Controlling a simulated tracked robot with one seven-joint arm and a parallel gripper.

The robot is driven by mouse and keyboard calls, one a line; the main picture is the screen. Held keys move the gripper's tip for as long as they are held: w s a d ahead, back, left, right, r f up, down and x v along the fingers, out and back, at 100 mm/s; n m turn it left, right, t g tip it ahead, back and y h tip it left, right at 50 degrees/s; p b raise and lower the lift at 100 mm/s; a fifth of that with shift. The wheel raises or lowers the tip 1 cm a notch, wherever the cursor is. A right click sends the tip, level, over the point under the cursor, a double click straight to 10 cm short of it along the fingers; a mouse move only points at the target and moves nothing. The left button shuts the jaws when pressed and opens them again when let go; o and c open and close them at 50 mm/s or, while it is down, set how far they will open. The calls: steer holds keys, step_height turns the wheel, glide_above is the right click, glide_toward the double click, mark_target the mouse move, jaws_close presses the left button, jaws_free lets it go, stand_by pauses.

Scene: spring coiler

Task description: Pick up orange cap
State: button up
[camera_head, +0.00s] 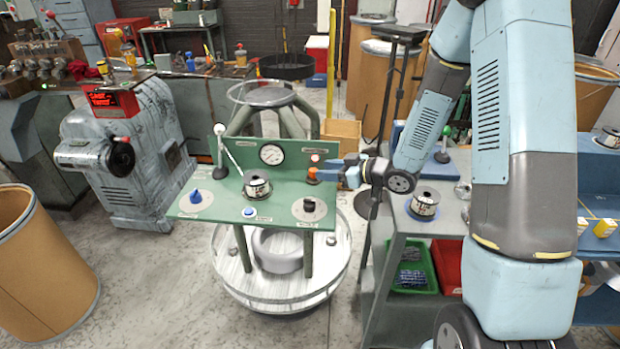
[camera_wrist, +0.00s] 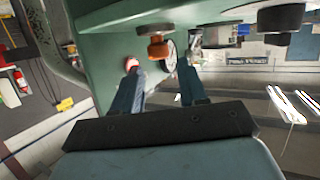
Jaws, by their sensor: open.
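The orange cap (camera_head: 312,176) sits at the right end of the green panel's (camera_head: 235,203) deck, below a small orange-red light (camera_head: 314,158). In the wrist view the orange cap (camera_wrist: 158,48) shows ahead of the fingertips, between their lines, with a dark part attached to it. My gripper (camera_head: 330,173) comes in from the right, close beside the cap. In the wrist view my gripper (camera_wrist: 159,70) has its two fingers apart, with nothing seen held. From the head view I cannot tell whether a finger touches the cap.
A grey shelf cart (camera_head: 437,236) stands to the right.

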mark_target(308, 176)
steer(key=shift+d+f+y, duration=0.25)
steer(key=shift+f+y, duration=0.35)
steer(key=shift+f, duration=0.2)
steer(key=shift+r+x, duration=0.1)
steer(key=shift+x, duration=1.8)
steer(key=shift+r+x, duration=0.15)
steer(key=shift+x, duration=1.75)
steer(key=shift+w, duration=0.1)
steer(key=shift+c, duration=0.2)
jaws_close()
